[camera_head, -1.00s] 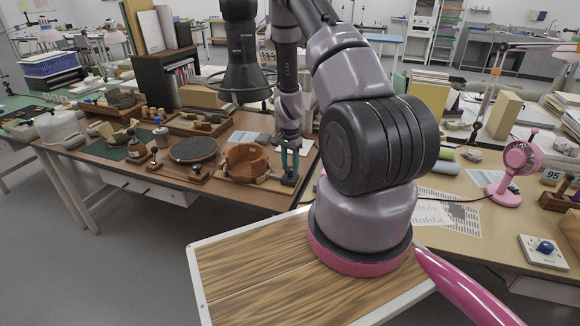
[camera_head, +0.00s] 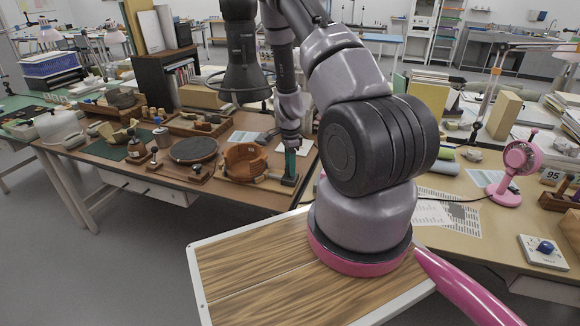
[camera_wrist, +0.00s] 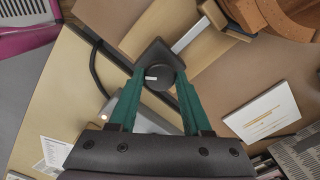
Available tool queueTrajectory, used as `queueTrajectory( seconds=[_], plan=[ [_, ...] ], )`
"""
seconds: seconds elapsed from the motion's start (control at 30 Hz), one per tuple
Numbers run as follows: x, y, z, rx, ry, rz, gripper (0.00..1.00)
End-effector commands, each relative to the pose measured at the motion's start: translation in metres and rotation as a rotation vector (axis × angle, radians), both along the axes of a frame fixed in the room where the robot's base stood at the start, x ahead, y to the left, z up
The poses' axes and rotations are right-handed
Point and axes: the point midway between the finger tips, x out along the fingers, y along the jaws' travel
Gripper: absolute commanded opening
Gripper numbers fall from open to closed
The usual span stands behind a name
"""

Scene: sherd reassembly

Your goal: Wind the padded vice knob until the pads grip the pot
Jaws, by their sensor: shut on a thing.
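The orange-brown pot (camera_head: 246,160) sits in the wooden vice on the brown bench; its rim also shows at the top right of the wrist view (camera_wrist: 292,22). The vice's wooden jaw (camera_wrist: 238,14) lies beside the pot there. The dark round knob (camera_wrist: 160,78), with a pale mark on top, stands at the end of a light metal screw. My gripper (camera_wrist: 161,74) has its two green fingers shut on the knob's sides. In the head view my gripper (camera_head: 291,168) is at the vice's right end and hides the knob. I cannot tell whether the pads touch the pot.
A dark round turntable (camera_head: 193,150) stands left of the pot. A brown bottle (camera_head: 136,148) and wooden trays lie further left. A white card (camera_wrist: 262,110) lies near my gripper. A pink fan (camera_head: 510,172) stands on the right-hand table.

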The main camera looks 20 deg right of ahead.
Motion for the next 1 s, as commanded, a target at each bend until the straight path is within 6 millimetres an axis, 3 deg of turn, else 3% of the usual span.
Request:
queueTrajectory(
  seconds=[0.3, 0.33, 0.4, 0.77, 1.0],
  plan=[
    [0.001, 0.000, 0.000, 0.000, -0.001, -0.001, 0.00],
    [0.001, 0.000, 0.000, 0.000, -0.001, -0.001, 0.53],
    [0.001, 0.000, 0.000, 0.000, -0.001, -0.001, 0.79],
    [0.001, 0.000, 0.003, 0.000, -0.001, 0.000, 0.79],
    [0.002, 0.000, 0.039, -0.002, -0.005, 0.001, 0.79]
  ],
)
